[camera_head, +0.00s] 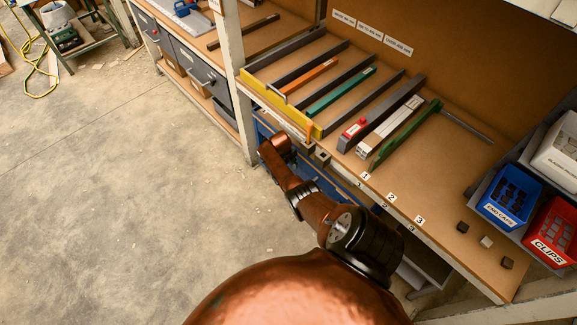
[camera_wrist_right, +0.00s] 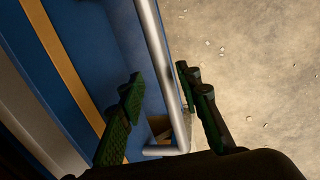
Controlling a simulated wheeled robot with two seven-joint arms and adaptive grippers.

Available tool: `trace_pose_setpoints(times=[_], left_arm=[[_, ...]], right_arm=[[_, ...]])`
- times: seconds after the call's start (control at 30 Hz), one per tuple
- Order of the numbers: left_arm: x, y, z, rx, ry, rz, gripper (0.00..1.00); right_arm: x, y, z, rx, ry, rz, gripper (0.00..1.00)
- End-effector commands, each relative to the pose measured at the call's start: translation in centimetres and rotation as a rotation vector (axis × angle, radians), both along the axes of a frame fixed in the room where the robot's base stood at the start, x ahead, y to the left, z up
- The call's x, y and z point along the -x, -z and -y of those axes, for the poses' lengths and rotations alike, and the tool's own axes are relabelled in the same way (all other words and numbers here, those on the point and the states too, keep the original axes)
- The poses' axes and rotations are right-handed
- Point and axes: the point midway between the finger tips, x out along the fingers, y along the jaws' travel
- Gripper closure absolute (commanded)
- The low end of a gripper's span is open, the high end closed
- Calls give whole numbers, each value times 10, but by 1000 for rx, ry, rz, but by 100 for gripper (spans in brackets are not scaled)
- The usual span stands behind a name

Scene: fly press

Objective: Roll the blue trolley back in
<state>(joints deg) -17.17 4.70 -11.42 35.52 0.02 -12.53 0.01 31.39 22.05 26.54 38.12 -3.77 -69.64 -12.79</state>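The blue trolley (camera_head: 328,186) shows in part beneath the workbench in the head view, partly hidden by my right arm. In the right wrist view its blue side (camera_wrist_right: 98,50) fills the left, with a silver bar handle (camera_wrist_right: 158,62) along it. My right gripper (camera_wrist_right: 165,98) is open, with its green-padded fingers on either side of the handle. The right finger is close to the bar; the left one is apart from it. I cannot tell whether either touches. In the head view the right fingers are hidden behind the wrist. My left gripper is out of view.
The workbench (camera_head: 350,188) stands over the trolley, with a post (camera_head: 232,70) beside it. On top are a yellow rail (camera_head: 277,103), several coloured bars, a blue bin (camera_head: 511,196) and a red bin (camera_head: 553,235).

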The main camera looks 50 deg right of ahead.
Motion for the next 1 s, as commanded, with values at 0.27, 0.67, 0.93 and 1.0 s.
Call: trace_pose_setpoints(times=[0.27,0.67,0.93,1.0], left_arm=[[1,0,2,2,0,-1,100],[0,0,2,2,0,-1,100],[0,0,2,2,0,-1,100],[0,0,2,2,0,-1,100]], right_arm=[[-1,-29,-6,0,-1,3,68],[-5,-100,-19,2,-1,3,68],[-5,-116,-22,2,0,0,68],[-5,-116,-22,2,0,0,68]])
